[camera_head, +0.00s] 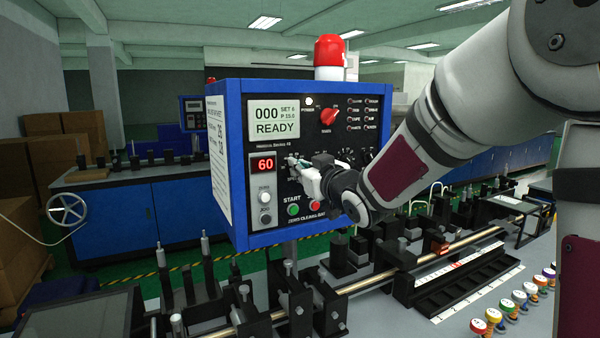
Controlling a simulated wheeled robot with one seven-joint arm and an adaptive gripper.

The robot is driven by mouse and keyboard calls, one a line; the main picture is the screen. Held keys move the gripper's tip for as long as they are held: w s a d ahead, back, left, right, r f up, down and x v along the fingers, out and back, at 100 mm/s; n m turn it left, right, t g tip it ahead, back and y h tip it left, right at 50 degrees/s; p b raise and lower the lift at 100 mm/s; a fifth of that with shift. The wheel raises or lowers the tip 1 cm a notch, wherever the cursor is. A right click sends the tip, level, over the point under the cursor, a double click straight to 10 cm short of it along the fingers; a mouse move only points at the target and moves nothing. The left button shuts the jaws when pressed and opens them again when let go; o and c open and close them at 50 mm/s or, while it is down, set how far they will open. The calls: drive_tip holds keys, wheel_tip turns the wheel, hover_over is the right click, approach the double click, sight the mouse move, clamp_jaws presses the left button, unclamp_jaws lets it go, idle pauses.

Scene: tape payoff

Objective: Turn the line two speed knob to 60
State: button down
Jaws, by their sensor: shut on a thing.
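The blue control box (234,160) stands at the centre, its panel facing me. A red numeric display (264,164) on the panel's left side reads 60. My gripper (297,167) reaches in from the right, in front of the panel just right of the red display. It is shut on a knob there. The gripper covers most of that knob, so its pointer and label cannot be read.
A red selector (329,116), a green START button (293,210) and a red button (316,205) sit close around my gripper. A red beacon (329,52) tops the box. Machine fixtures and a long rod (454,257) fill the bench below. Coloured spools (519,298) stand at lower right.

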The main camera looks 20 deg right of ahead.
drive_tip(key=shift+n, duration=0.3)
drive_tip(key=c, duration=1.7)
unclamp_jaws()
drive_tip(key=shift+s, duration=0.1)
drive_tip(key=s, duration=0.4)
drive_tip(key=s+d, duration=0.1)
drive_tip(key=s, duration=0.2)
drive_tip(key=s+d, duration=0.1)
drive_tip(key=s, duration=0.3)
drive_tip(key=shift+s+d, duration=0.15)
drive_tip(key=shift+s, duration=0.15)
